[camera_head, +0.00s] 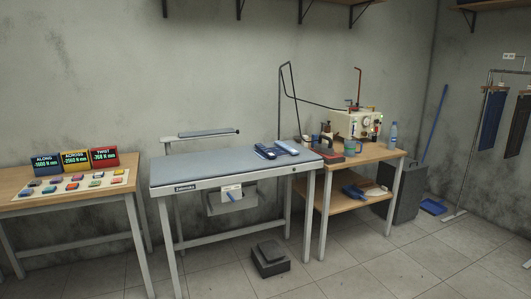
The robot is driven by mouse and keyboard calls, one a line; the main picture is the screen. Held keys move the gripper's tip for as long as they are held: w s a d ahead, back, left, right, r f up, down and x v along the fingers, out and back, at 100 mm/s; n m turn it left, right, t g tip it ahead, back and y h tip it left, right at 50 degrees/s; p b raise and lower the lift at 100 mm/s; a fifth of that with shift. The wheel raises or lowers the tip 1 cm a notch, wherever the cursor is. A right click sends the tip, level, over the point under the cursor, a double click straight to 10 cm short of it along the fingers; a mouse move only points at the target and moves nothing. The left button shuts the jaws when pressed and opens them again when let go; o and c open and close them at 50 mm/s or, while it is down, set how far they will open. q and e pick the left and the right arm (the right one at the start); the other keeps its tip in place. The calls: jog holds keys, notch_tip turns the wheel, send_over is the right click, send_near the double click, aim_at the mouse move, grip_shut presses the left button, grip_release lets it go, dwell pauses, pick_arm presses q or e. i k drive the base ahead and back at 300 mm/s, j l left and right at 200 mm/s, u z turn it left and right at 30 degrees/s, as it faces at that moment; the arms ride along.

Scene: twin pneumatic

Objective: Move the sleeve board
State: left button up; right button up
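A narrow padded board with a grey-blue top, which looks like the sleeve board (209,133), stands above the back edge of a grey-blue pressing table (215,171). It lies roughly level, its long side running left to right. A pale bracket at its left end goes down toward the back of the table; its lower mount is hard to make out. The board's right end is dark and stands free. Neither my left nor my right gripper is in view, and nothing touches the board.
Dark and light blue items (287,147) lie on the pressing table's right side. A wooden table (360,155) with a boiler-like machine stands right. A left table (22,180) holds three displays and coloured blocks. A dark pedal (270,261) sits on the floor. The front floor is clear.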

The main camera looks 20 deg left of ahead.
aim_at(214, 133)
jog(key=i+u, duration=0.2)
jog(key=u, duration=0.65)
jog(key=i+l+u, duration=0.45)
jog(key=l, duration=0.2)
jog(key=i+l+u, duration=0.2)
jog(key=l, duration=0.15)
jog(key=i+l+u, duration=0.2)
jog(key=l, duration=0.2)
jog(key=i+l+u, duration=0.1)
jog(key=l+u, duration=0.15)
jog(key=l, duration=0.15)
jog(key=i+l, duration=0.15)
jog(key=l, duration=0.3)
jog(key=i+l, duration=0.1)
jog(key=l, duration=0.4)
jog(key=i+l, duration=0.15)
jog(key=l, duration=0.3)
jog(key=i+l, duration=0.1)
jog(key=l, duration=0.35)
jog(key=i+l+u, duration=0.1)
jog(key=l, duration=0.35)
jog(key=i+l, duration=0.15)
jog(key=l, duration=0.35)
jog(key=j+u, duration=0.2)
jog(key=k+l, duration=0.05)
